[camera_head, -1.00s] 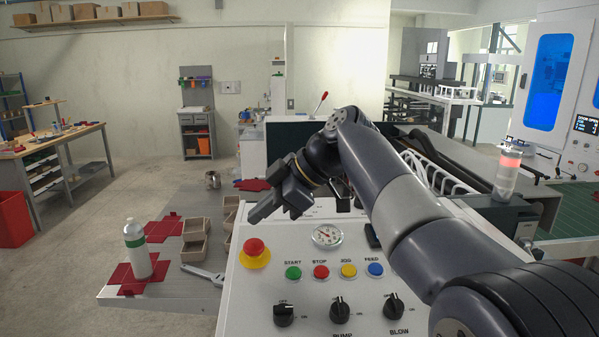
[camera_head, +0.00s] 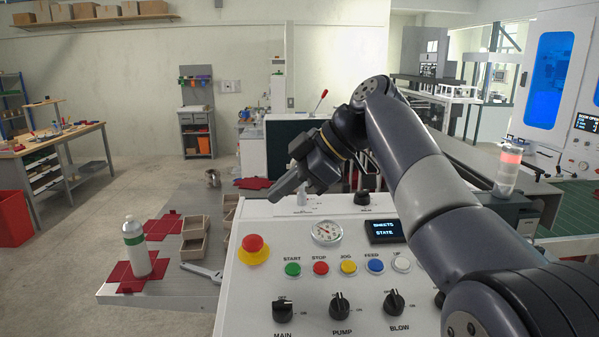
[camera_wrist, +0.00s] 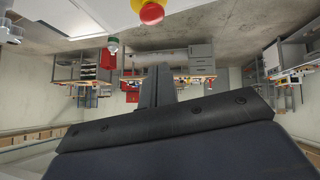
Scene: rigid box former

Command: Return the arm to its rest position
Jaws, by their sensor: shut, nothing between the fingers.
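My gripper (camera_head: 285,190) is shut and empty. In the head view it hangs in the air above the back part of the white control panel (camera_head: 262,297), pointing down and to the left. My arm reaches in from the lower right and bends down to it. In the wrist view the closed fingers (camera_wrist: 157,88) show in the middle, and the room appears upside down. The fingers touch nothing that I can see.
The panel carries a red stop button (camera_head: 253,243), several coloured buttons, black knobs, a gauge (camera_head: 326,232) and a small display (camera_head: 386,231). Left of it, a grey table (camera_head: 180,294) holds a white bottle (camera_head: 136,248) and small trays (camera_head: 195,240). A signal lamp (camera_head: 507,175) stands right.

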